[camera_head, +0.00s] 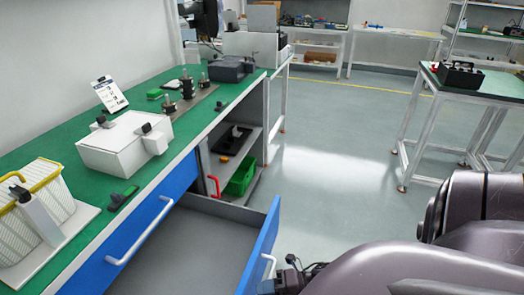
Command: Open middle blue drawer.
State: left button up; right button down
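The bench has blue drawers under a green top. An upper blue drawer front (135,240) with a long white handle (140,233) is shut. Below it, a blue drawer (205,245) is pulled far out; its grey inside looks empty. Its blue front (261,243) stands at the right, with a white handle (269,264) on its outer face. My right arm comes in from the lower right. The dark tip of my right gripper (275,284) is close by this handle at the bottom edge. Its fingers are mostly hidden, so contact is unclear. My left gripper is out of view.
A white box (125,143), a wire basket (40,210) and metal posts stand on the green bench top (75,165). A green bin (241,177) sits on an open shelf beyond the drawers. The grey floor right of the bench is clear up to another table (480,82).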

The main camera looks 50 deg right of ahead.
jog(key=c, duration=1.1)
grip_release()
jog(key=shift+c, duration=0.2)
jog(key=v, duration=1)
jog(key=shift+s+d+p, duration=0.25)
jog(key=shift+s+p, duration=0.05)
jog(key=shift+p, duration=0.1)
